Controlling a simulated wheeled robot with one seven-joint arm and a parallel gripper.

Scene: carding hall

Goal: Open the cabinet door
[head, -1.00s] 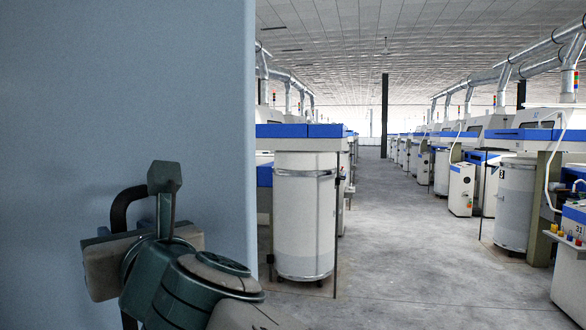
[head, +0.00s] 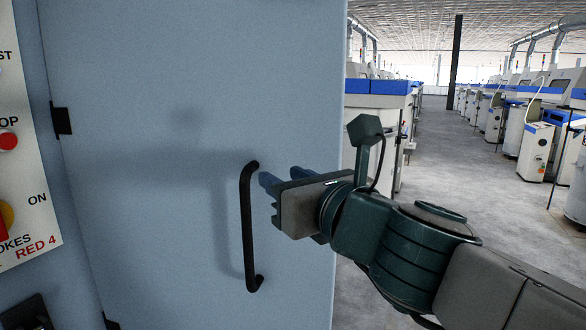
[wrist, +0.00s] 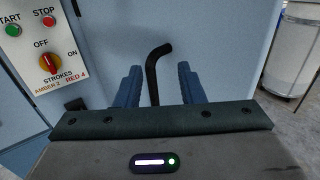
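The cabinet door (head: 170,90) is a flat light blue panel filling the middle of the head view, with dark hinges on its left side. How far it stands open I cannot tell. Its black bar handle (head: 248,230) is upright near the right part of the door. My gripper (head: 268,196) is just right of the handle, fingers pointing at it, apparently not gripping it. In the wrist view, the blue fingers of my gripper (wrist: 160,82) are spread apart, and the upper part of the handle (wrist: 153,75) shows in the gap between them.
A white control panel (head: 22,170) with buttons and a rotary switch is left of the door. Right of the door's edge is an open grey floor aisle (head: 430,160) between rows of white and blue machines (head: 385,95). A dark pillar (head: 455,55) stands farther back.

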